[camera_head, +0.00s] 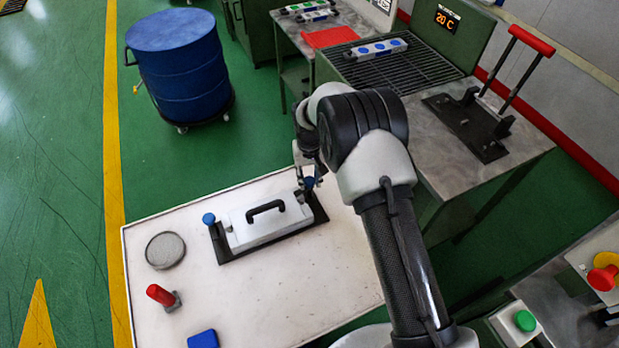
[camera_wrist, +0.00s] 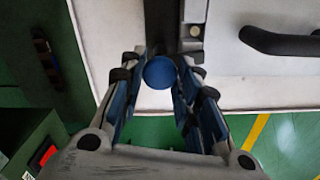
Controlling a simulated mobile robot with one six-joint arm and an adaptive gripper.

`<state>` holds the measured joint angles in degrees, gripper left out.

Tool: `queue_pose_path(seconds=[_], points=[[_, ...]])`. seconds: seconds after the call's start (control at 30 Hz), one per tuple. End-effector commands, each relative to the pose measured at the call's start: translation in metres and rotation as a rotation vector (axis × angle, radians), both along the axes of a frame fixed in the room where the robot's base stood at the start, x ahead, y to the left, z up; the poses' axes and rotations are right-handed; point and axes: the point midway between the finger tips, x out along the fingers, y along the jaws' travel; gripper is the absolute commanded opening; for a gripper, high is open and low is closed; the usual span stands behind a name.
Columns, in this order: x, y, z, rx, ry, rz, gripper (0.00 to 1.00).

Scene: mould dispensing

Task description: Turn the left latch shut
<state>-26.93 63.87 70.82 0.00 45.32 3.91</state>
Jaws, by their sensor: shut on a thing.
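The mould is a white box (camera_head: 265,222) with a black handle (camera_head: 266,207) on a black base plate (camera_head: 228,256). It lies on the white table and has a blue round latch knob at each end. The knob at the picture's left end (camera_head: 209,218) is free. My gripper (camera_head: 310,180) is at the right-end knob (camera_head: 309,183). In the wrist view, my gripper (camera_wrist: 160,82) has its fingers on both sides of that blue knob (camera_wrist: 160,72), shut on it. The fingers partly hide the latch below, so its turn angle cannot be told. The handle (camera_wrist: 280,42) shows at right.
The white table (camera_head: 300,290) also holds a round grey disc (camera_head: 165,250), a red-handled item (camera_head: 162,296) and a blue block (camera_head: 203,339). A blue drum (camera_head: 178,75) stands behind on the floor. A metal bench (camera_head: 490,180) with a red-handled press (camera_head: 470,118) is at right.

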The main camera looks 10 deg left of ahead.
Motion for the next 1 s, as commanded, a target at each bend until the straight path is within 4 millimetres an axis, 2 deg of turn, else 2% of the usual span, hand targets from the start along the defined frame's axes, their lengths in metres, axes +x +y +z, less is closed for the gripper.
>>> queue_pose_path(seconds=[0.3,0.87,0.9,1.0], points=[[0.0002,0.0001,0.0002,0.000,0.000,-0.133,0.06],[0.0003,0.0001,0.0004,0.000,-0.001,-0.165,0.06],[0.0003,0.0001,0.0004,0.000,-0.001,-0.165,0.31],[0.0003,0.0001,0.0004,0.000,-0.001,-0.164,0.37]])
